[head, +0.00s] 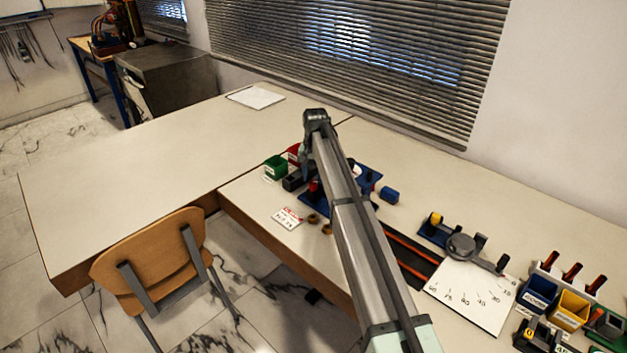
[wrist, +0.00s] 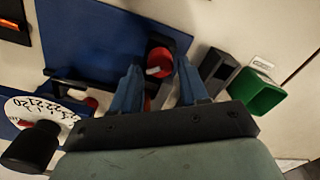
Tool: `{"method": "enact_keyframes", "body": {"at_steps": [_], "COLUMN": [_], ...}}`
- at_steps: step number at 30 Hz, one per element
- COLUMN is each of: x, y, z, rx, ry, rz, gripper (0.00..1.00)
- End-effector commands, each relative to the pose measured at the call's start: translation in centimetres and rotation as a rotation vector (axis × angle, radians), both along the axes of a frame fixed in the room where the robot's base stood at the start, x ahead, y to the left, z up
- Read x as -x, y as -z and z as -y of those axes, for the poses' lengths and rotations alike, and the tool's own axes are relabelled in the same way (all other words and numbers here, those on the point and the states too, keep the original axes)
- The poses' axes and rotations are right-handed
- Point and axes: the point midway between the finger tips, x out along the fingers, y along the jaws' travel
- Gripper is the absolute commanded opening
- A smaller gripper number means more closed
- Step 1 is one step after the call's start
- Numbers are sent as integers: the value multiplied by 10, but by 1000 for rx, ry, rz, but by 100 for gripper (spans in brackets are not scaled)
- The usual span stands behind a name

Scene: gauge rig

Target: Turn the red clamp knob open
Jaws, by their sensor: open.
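The red clamp knob (wrist: 160,62) has a white mark on top and sits at a dark mount by the edge of the blue plate (wrist: 85,40) in the wrist view. My gripper (wrist: 159,70) is open, with its two blue fingers pointing to either side of the knob. I cannot tell whether the fingers touch it. In the head view a red part, likely the knob (head: 315,189), shows beside my arm; the arm hides much of the blue rig (head: 370,180).
A green bin (wrist: 262,95) and a dark block (wrist: 218,72) stand right of the fingers. A numbered white dial (wrist: 38,108) and a black knob (wrist: 32,146) lie left. In the head view, a white card (head: 287,218) and brass rings (head: 313,218) lie in front.

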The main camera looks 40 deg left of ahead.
Motion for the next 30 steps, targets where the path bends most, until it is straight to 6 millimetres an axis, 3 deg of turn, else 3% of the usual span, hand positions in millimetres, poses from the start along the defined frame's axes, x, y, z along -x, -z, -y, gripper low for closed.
{"method": "enact_keyframes", "body": {"at_steps": [6,17,30], "x": [0,0,0], "y": [17,19,19], "z": [0,-1,0], "rx": [0,-1,0], "ry": [0,0,0], "rz": [0,1,0], "gripper": [44,44,3]}}
